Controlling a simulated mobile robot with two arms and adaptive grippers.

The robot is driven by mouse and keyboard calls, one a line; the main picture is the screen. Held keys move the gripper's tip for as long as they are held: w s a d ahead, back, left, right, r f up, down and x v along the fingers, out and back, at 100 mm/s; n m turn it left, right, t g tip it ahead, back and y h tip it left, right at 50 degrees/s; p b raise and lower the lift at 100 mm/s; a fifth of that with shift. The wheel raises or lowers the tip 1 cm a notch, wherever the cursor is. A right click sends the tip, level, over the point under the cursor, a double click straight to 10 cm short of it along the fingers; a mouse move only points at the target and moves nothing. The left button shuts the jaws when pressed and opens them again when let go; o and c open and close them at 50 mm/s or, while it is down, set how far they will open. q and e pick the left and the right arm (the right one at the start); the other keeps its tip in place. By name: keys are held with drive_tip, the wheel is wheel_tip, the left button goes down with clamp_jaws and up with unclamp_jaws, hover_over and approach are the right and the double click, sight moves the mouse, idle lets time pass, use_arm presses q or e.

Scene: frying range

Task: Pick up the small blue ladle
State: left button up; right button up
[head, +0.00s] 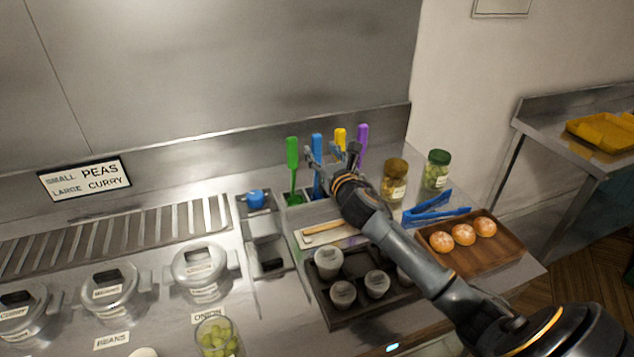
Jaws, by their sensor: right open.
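A blue-handled utensil (316,147), which looks like the blue ladle, stands upright in a holder at the back of the counter, between a green one (292,160) and a yellow one (340,135). A purple one (362,140) stands to the right. Their lower ends are mostly hidden. My right gripper (331,156) is open at the handles, its left finger close to the blue handle. I cannot tell whether it touches the handle or is in front of it. My left gripper is not in view.
Blue tongs (437,207) and a wooden tray (515,252) with buns lie at right, near two jars (395,181). A dark tray (345,318) with cups lies under my right arm. Lidded pots (200,265) stand at left. A small blue object (256,198) sits left of the holder.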

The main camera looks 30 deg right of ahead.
sight(318, 146)
drive_tip(key=p+x, duration=0.1)
drive_tip(key=x, duration=0.3)
drive_tip(key=shift+w, duration=0.15)
clamp_jaws()
